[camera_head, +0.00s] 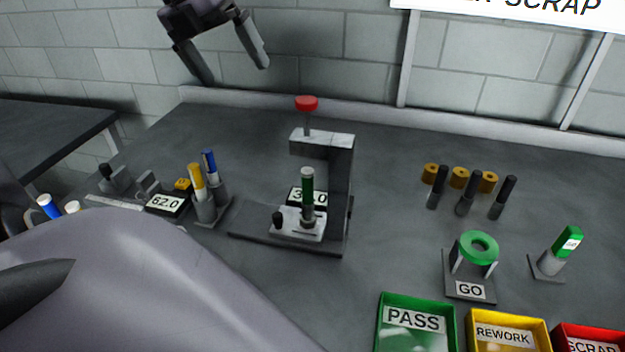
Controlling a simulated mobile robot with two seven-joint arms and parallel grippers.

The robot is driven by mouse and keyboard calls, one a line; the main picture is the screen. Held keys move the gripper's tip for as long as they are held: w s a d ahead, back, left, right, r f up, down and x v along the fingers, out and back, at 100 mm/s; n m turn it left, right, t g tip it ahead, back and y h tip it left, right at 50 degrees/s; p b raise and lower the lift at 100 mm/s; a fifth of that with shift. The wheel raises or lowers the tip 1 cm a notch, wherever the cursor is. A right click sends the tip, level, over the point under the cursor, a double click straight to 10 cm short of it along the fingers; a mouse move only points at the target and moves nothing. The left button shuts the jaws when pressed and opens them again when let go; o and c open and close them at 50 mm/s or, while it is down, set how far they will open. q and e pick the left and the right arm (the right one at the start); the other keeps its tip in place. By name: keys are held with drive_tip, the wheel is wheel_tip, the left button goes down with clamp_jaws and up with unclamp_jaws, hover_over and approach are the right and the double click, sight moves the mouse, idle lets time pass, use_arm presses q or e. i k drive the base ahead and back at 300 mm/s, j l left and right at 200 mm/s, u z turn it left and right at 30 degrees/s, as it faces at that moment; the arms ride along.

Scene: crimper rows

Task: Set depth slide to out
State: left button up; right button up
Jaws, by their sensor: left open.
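The crimper (342,185) stands on a dark base mid-table, with a red knob (306,103) on top. At its foot is a pale block (305,228) with a slot and a small black knob (278,220) at its left end. This looks like the depth slide; no setting on it is readable. A green-banded cylinder (307,185) stands upright on the block, partly covering a number display (293,194). My left gripper (235,72) is open and empty, raised at the upper left, apart from the crimper. My right gripper is not in view.
Left of the crimper are a display reading 62.0 (166,203) and yellow (196,182) and blue (209,164) pens. A grey shape covers the lower left.

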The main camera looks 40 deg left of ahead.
sight(286, 224)
drive_tip(key=k+l, duration=0.7)
drive_tip(key=k, duration=0.2)
